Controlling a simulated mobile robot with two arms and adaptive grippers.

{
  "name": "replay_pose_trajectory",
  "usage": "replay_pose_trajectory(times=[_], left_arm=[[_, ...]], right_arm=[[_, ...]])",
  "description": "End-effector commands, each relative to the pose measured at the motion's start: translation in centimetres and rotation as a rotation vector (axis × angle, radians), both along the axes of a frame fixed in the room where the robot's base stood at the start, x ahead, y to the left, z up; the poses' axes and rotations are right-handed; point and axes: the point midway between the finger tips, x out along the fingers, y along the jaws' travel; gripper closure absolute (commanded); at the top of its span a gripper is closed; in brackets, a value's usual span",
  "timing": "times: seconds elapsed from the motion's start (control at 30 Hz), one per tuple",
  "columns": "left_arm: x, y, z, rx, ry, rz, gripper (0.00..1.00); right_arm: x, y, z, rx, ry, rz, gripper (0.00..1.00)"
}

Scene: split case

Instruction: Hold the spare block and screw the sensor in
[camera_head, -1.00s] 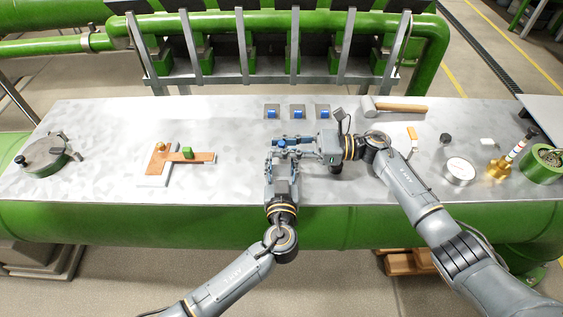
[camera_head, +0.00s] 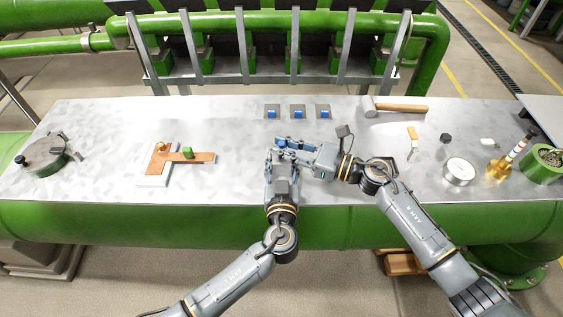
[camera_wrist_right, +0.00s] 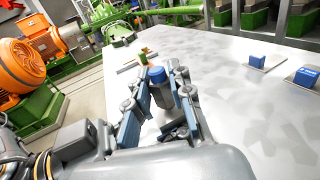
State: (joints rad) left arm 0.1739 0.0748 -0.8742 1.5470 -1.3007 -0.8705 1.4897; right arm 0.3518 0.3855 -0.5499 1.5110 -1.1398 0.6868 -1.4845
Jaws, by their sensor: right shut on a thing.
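A grey cylinder with a blue cap, apparently the sensor (camera_wrist_right: 161,88), stands between blue-padded fingers in the right wrist view. In the head view its blue cap (camera_head: 281,142) shows where both grippers meet. My right gripper (camera_head: 290,146) comes in from the right and is shut on the sensor. My left gripper (camera_head: 279,158) comes up from the front, close against the right one. The fingers overlap, so I cannot tell whether the left jaws are open or shut. I cannot make out a spare block between them.
Three blue blocks on dark pads (camera_head: 297,112) sit at the back. A hammer (camera_head: 395,107) lies behind the right arm. A wooden T-shaped piece with a green block (camera_head: 188,155) is at the left. A gauge (camera_head: 458,170) and brass part (camera_head: 499,168) stand at the right.

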Motion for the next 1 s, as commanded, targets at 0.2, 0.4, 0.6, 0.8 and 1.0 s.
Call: replay_pose_trajectory(times=[0.2,0.4,0.6,0.8,1.0], left_arm=[[-0.2,0.2,-0.9,0.003,0.017,0.002,0.98],[-0.2,0.2,-0.9,0.003,0.017,0.002,0.98],[-0.2,0.2,-0.9,0.003,0.017,0.002,0.98],[-0.2,0.2,-0.9,0.003,0.016,0.002,0.98],[-0.2,0.2,-0.9,0.003,0.016,0.002,0.98]], right_arm=[[-0.1,0.0,-0.2,-0.002,0.003,-0.122,1.00],[-0.1,0.0,-0.2,-0.001,0.003,-0.121,0.53],[-0.1,0.0,-0.2,-0.001,0.003,-0.120,0.57],[0.0,0.0,-0.2,0.000,0.002,-0.120,0.66],[-0.9,-1.0,-1.4,0.000,0.012,-0.124,0.66]])
